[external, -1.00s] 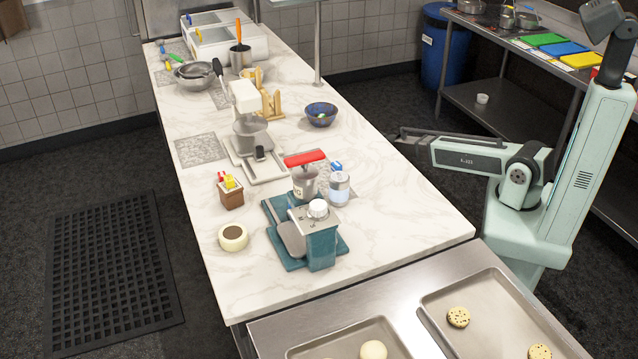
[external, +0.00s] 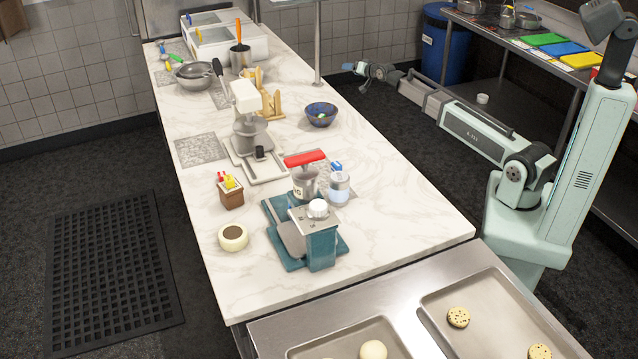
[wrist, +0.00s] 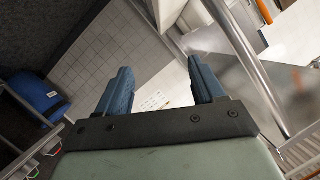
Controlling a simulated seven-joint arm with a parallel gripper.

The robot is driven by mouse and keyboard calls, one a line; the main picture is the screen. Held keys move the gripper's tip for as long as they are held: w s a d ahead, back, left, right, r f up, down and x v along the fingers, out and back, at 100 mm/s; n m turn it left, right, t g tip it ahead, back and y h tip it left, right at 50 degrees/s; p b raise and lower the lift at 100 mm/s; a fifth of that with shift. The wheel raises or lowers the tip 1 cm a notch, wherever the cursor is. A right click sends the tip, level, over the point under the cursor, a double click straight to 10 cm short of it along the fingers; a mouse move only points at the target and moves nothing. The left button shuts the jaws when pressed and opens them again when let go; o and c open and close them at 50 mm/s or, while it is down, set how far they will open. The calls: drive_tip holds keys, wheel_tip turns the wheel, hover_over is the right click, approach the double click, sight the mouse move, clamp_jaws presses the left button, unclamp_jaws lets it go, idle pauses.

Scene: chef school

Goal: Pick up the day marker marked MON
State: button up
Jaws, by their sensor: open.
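Small red and yellow pieces (external: 229,181) stand in a brown holder (external: 232,197) on the marble counter, left of centre. A small blue piece (external: 336,166) sits at the clear jar (external: 338,188). These may be day markers, but no MON lettering can be read on any of them. My gripper (external: 352,68) is beyond the counter's right edge, in the air near the back, far from these pieces. In the wrist view my gripper (wrist: 162,88) shows two blue fingers spread apart with nothing between them. No marker can be made out in the wrist view.
A metal post (external: 318,45) rises at the back. The counter's right front is clear.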

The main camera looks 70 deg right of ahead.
drive_tip(key=w+a+r+m+g+y, duration=0.1)
drive_tip(key=a+m+y, duration=0.1)
drive_tip(key=a, duration=0.9)
drive_tip(key=w+a+r+m+g+y, duration=0.1)
drive_tip(key=a+m+g+y, duration=0.1)
drive_tip(key=a, duration=0.9)
drive_tip(key=w+a+r+m+g+y, duration=0.1)
drive_tip(key=a+r+m+y, duration=0.1)
drive_tip(key=a, duration=1)
drive_tip(key=shift+w+y, duration=0.15)
drive_tip(key=shift+y, duration=0.45)
drive_tip(key=s+a+r+m+g+y, duration=0.1)
drive_tip(key=s+a+m+g, duration=0.15)
drive_tip(key=a, duration=0.55)
drive_tip(key=s+a+r+m+g+y, duration=0.15)
drive_tip(key=s+a, duration=0.25)
drive_tip(key=a, duration=0.4)
drive_tip(key=r+m+g+h, duration=0.2)
drive_tip(key=m+g, duration=0.1)
drive_tip(key=g, duration=0.2)
hover_over(337, 164)
drive_tip(key=shift+w+d+f, duration=0.1)
drive_tip(key=shift+f, duration=6.7)
drive_tip(key=shift+c, duration=0.4)
drive_tip(key=c, duration=1)
